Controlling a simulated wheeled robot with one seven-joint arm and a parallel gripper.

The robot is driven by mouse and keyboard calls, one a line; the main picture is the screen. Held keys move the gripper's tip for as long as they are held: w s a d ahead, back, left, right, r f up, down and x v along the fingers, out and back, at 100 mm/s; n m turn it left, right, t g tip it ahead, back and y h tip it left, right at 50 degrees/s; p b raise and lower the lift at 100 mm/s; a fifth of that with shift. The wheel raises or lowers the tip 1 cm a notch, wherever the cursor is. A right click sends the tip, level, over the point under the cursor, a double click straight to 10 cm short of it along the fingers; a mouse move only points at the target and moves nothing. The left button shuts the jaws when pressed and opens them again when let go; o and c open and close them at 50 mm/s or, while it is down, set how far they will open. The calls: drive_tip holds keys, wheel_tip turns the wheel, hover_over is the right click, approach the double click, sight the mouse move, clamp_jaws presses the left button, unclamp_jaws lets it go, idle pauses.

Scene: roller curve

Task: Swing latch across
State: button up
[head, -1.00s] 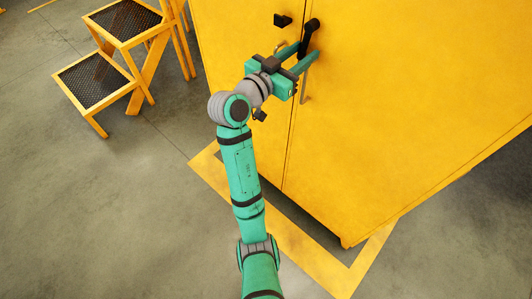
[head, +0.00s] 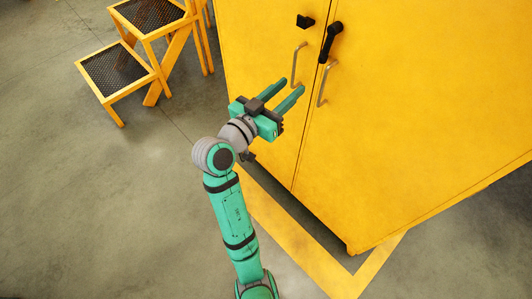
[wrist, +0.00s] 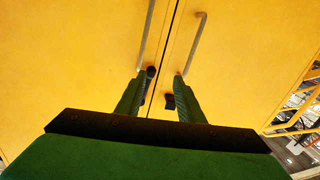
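The black latch lever (head: 331,40) is on the right door of the yellow cabinet (head: 430,100), beside the door seam. It lies roughly along the seam, not across it. A black catch block (head: 305,21) is on the left door. My gripper (head: 291,85) is open and empty, below the latch and apart from the doors. In the wrist view the open fingers (wrist: 160,77) point at the doors. The dark latch end (wrist: 149,73) shows by the left fingertip, partly hidden, and the catch (wrist: 169,101) shows between the fingers.
Bar handles stand out from the left door (head: 299,59) and right door (head: 322,87), close to my fingers. A yellow step stool (head: 120,70) stands left of the cabinet. Open grey floor (head: 90,220) lies left, with yellow floor marking (head: 300,255) around the cabinet base.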

drive_tip(key=s+a+f+n+t+y, duration=0.1)
drive_tip(key=s+a+f+n+y, duration=0.2)
drive_tip(key=f, duration=0.6)
drive_tip(key=s+a+f+n+t+y, duration=0.1)
drive_tip(key=s+f+n+y, duration=0.3)
drive_tip(key=f, duration=0.5)
drive_tip(key=shift+a+f+t, duration=0.2)
drive_tip(key=shift+a+t, duration=0.1)
drive_tip(key=shift+a, duration=0.6)
